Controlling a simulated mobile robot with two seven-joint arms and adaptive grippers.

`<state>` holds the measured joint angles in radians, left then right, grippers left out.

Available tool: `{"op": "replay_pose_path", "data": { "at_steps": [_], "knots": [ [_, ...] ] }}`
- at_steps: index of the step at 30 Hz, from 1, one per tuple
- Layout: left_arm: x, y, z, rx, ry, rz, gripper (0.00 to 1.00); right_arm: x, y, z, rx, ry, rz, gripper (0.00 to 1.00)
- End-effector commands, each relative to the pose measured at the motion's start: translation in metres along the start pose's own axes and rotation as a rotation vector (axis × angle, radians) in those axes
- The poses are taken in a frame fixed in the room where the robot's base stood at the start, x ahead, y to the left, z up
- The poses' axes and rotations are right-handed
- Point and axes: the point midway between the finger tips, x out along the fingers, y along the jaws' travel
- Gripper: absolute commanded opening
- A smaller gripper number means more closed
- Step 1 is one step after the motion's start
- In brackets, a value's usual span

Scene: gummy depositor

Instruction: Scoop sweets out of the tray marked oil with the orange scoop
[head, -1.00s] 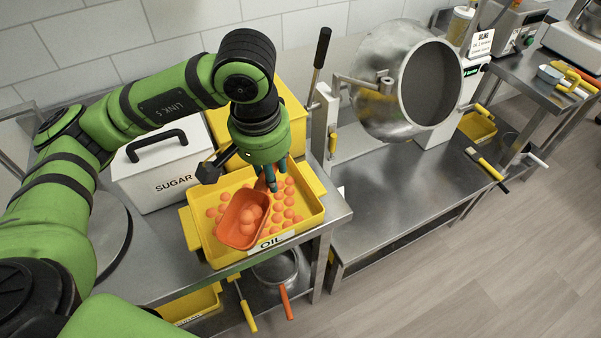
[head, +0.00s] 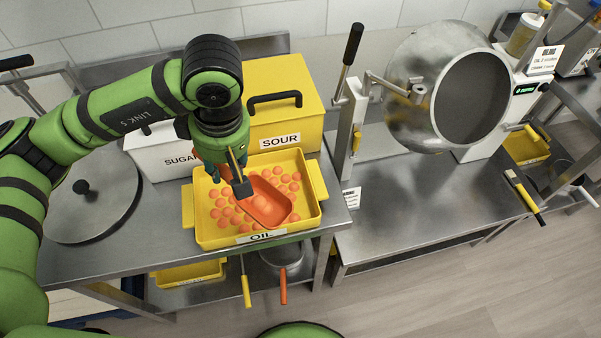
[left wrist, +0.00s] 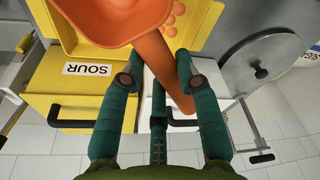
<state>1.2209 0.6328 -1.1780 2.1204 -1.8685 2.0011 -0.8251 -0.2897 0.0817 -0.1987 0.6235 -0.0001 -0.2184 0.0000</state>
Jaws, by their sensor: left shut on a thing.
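The yellow tray marked OIL (head: 314,212) stands near the front edge of the steel table and holds many orange sweets (head: 221,203). The orange scoop (head: 278,213) is over the right part of the tray, its bowl low among the sweets. At least one sweet seems to be in the bowl; I cannot tell how many. My left gripper (head: 222,178) is above the tray's back left part, shut on the scoop's handle. In the left wrist view the handle (left wrist: 168,72) runs between the fingers. My right gripper is not in view.
A yellow SOUR box (head: 305,110) stands right behind the tray; a white SUGAR box (head: 160,168) is behind left. A round lid (head: 95,215) lies at left. A lever (head: 348,60) and steel drum (head: 408,110) stand to the right. Tools hang below the table's front.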

Motion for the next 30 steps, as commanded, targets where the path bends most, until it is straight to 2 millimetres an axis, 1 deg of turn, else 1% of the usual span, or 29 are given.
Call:
{"op": "replay_pose_path", "data": {
  "at_steps": [1, 5, 8, 9, 11, 12, 17, 18, 23, 24, 26, 30],
  "knots": [
    [-0.004, 0.005, 0.003, -0.110, 0.009, -0.022, 0.00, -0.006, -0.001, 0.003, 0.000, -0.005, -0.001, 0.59],
    [-0.002, 0.014, 0.013, -0.444, 0.026, -0.092, 0.00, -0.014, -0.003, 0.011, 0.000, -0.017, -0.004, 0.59],
    [0.000, 0.021, 0.021, -0.718, 0.040, -0.156, 0.00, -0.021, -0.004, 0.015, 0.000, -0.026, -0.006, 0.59],
    [0.000, 0.024, 0.025, -0.833, 0.044, -0.185, 0.00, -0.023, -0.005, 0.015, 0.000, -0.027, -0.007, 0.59],
    [0.001, 0.028, 0.030, -1.008, 0.051, -0.229, 0.00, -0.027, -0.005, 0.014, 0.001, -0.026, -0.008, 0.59],
    [0.002, 0.031, 0.034, -1.128, 0.055, -0.261, 0.00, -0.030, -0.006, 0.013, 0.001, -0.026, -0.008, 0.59],
    [0.005, 0.041, 0.051, -1.616, 0.064, -0.404, 0.00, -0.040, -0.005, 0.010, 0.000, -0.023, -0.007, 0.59],
    [0.006, 0.043, 0.055, -1.739, 0.066, -0.442, 0.00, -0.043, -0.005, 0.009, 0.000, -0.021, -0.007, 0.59],
    [0.009, 0.051, 0.073, -2.214, 0.060, -0.597, 0.00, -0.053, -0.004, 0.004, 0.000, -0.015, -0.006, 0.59],
    [0.009, 0.054, 0.078, -2.331, 0.055, -0.637, 0.00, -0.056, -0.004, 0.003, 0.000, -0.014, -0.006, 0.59],
    [0.010, 0.057, 0.081, -2.496, 0.047, -0.682, 0.00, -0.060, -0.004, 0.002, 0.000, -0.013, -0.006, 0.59],
    [0.012, 0.063, 0.095, -2.847, 0.017, -0.806, 0.00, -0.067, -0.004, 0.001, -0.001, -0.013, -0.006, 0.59]
  ]
}}
